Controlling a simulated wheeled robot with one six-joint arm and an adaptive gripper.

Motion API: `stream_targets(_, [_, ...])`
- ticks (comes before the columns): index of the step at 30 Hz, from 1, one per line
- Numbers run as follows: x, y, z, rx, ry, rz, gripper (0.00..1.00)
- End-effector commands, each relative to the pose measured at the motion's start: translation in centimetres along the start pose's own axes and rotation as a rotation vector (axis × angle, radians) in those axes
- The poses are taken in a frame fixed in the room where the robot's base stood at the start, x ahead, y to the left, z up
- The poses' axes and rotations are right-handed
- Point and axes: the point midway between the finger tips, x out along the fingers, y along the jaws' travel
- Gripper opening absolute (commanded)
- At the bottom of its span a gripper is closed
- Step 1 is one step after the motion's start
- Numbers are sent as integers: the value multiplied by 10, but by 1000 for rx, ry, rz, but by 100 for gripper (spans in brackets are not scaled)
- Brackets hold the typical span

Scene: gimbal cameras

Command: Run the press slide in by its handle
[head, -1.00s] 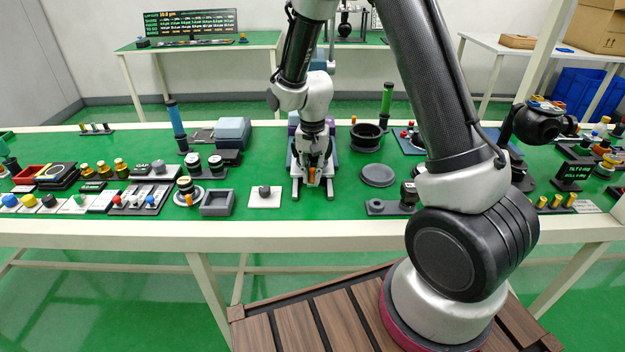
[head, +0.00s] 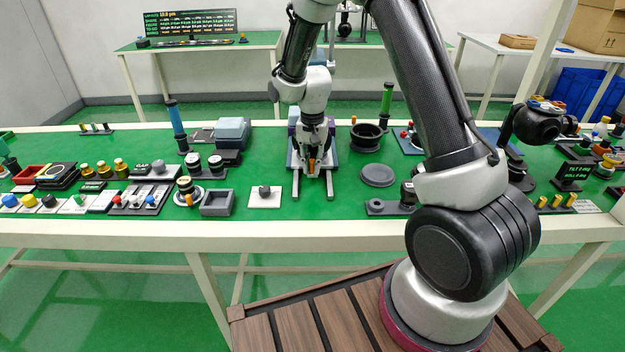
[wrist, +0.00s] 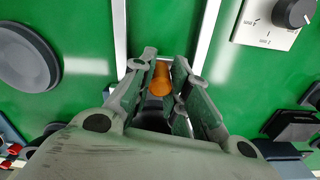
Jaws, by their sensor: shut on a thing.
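The press slide's orange handle (head: 312,164) stands between the two pale rails (head: 296,184) of the press (head: 297,150), around the middle of the green table. My gripper (head: 313,172) points down and is shut on the handle, its fingers on either side. In the wrist view the orange handle (wrist: 161,78) shows between the fingertips (wrist: 164,60), with the rails (wrist: 119,40) running past on both sides. The slide body is mostly hidden under my gripper and wrist.
A white plate with a dark knob (head: 264,196) lies front left of the rails, beside a grey open tray (head: 217,203). A round grey disc (head: 377,175) and a black ring-shaped pot (head: 366,137) are to the right. The table just in front of the rails is clear.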

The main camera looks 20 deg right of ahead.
Motion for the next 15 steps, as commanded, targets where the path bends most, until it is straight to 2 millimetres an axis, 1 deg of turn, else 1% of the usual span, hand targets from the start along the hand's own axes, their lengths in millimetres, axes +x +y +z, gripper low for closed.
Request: stream_targets(15, [-1, -5, -23, -1, 2, -2, 0])
